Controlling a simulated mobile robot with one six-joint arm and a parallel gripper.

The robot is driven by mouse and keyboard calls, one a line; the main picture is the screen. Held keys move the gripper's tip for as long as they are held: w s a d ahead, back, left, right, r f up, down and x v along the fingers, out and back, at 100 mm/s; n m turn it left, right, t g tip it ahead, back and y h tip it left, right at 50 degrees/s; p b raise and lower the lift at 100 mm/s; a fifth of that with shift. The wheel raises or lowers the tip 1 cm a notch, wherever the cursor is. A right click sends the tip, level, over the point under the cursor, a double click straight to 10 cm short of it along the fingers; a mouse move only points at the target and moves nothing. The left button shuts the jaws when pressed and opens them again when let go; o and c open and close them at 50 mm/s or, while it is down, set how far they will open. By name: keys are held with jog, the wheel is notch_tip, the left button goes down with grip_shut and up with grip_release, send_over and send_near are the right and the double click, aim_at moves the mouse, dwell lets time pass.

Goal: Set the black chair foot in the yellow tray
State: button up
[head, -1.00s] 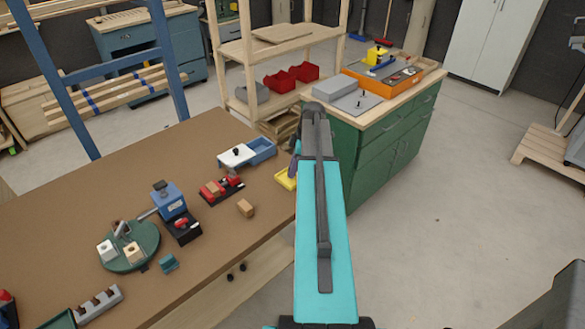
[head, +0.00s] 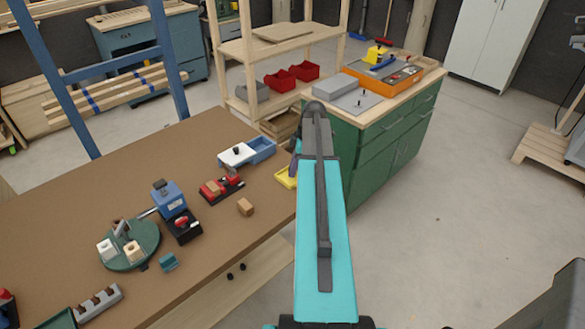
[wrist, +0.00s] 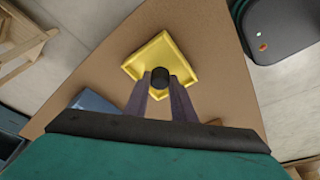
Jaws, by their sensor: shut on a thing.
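The black chair foot (wrist: 160,77) is held between the fingertips of my gripper (wrist: 160,88) in the wrist view. My gripper is shut on it. I cannot tell how high the foot is above the tray floor. In the head view the yellow tray (head: 284,177) is at the table's right edge, partly hidden by my arm. The foot and the fingertips are mostly hidden there.
A red and black fixture (head: 221,188) and a wooden block (head: 245,207) lie nearer. A green cabinet (head: 385,140) stands beyond the table's right edge.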

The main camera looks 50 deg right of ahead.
jog(key=shift+f+b, duration=0.3)
jog(key=shift+f, duration=0.2)
jog(key=o, duration=1.5)
jog(key=shift+r, duration=0.1)
jog(key=shift+o, duration=0.3)
jog(key=shift+w+d+r+p, duration=0.1)
jog(key=shift+r+p, duration=0.3)
jog(key=shift+r, duration=0.2)
jog(key=shift+r+p, duration=1.05)
jog(key=shift+r, duration=1.3)
